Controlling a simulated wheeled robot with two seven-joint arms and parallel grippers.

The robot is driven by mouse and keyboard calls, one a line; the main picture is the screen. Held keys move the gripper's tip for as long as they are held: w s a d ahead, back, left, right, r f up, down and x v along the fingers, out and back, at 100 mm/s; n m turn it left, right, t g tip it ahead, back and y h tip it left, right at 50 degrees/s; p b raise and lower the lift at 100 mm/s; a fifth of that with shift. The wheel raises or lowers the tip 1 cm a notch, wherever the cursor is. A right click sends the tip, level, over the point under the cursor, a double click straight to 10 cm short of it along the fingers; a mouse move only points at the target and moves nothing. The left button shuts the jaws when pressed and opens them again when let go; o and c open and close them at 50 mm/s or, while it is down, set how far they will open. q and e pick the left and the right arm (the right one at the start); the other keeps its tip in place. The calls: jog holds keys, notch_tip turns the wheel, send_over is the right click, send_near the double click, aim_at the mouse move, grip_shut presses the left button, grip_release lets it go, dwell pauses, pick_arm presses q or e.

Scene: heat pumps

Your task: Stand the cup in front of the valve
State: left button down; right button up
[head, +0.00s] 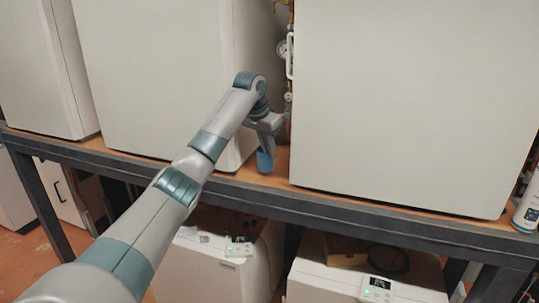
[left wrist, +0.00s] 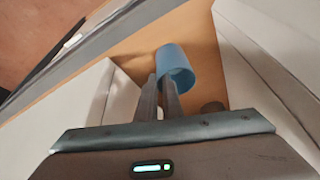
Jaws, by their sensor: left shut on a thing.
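A blue cup (head: 265,161) is between two white heat pump cabinets, just over the orange-brown shelf top. My left gripper (head: 268,141) is shut on it, and the fingers (left wrist: 158,92) grip its rim in the left wrist view, where the cup (left wrist: 175,64) shows its open mouth. It looks roughly upright in the head view; I cannot tell whether its base touches the shelf. Behind the gripper, in the gap, are copper pipes with a round pale fitting (head: 283,49), perhaps the valve; its lower part is hidden by my arm. My right gripper is out of view.
White cabinets (head: 410,100) and (head: 150,75) wall the narrow gap on both sides. The shelf's dark front beam (head: 330,210) runs below. More white units with small displays (head: 240,247) stand underneath. A white canister (head: 528,205) is at the far right.

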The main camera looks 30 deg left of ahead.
pick_arm(q)
jog(key=shift+f+p, duration=0.35)
jog(key=shift+f, duration=0.8)
jog(key=shift+f, duration=0.1)
jog(key=c, duration=1.9)
grip_release()
jog(key=shift+s+r+b, duration=0.2)
jog(key=shift+r+b, duration=0.3)
jog(key=shift+r, duration=0.1)
jog(key=shift+b+v, duration=2.25)
jog(key=shift+v, duration=3.25)
